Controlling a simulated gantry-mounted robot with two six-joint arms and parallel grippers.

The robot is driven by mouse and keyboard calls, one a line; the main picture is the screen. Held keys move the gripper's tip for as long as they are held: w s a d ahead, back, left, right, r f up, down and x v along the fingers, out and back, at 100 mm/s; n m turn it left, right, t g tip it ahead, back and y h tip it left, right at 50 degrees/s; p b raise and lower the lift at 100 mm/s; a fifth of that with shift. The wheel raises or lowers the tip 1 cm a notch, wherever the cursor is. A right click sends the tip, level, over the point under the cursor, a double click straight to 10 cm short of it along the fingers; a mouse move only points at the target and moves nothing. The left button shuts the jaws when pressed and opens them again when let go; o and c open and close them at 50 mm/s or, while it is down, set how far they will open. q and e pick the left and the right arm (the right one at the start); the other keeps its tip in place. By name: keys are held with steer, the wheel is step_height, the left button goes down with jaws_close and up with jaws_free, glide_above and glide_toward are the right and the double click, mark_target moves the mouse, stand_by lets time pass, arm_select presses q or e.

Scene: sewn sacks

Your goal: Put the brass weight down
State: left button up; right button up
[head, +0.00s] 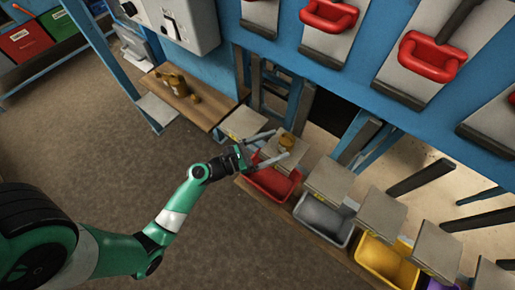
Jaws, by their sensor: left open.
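A small brass weight (286,141) sits on a grey plate (299,156) above the red bin, near the middle of the head view. My left gripper (279,146) reaches in from the left, with its two long grey fingers spread apart. The weight is at the fingertips, roughly between them; I cannot tell whether either finger touches it. My right gripper is not in view.
A red bin (272,184), a grey bin (322,219) and a yellow bin (385,262) stand in a row below similar grey plates. More brass pieces (172,81) stand on a wooden shelf (203,115). Red handles (329,15) hang above. Open floor lies left.

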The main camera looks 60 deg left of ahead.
arm_select(q)
steer(key=s, duration=0.7)
steer(key=shift+s+a+p, duration=0.25)
steer(key=shift+a+p, duration=0.05)
steer(key=shift+a, duration=0.05)
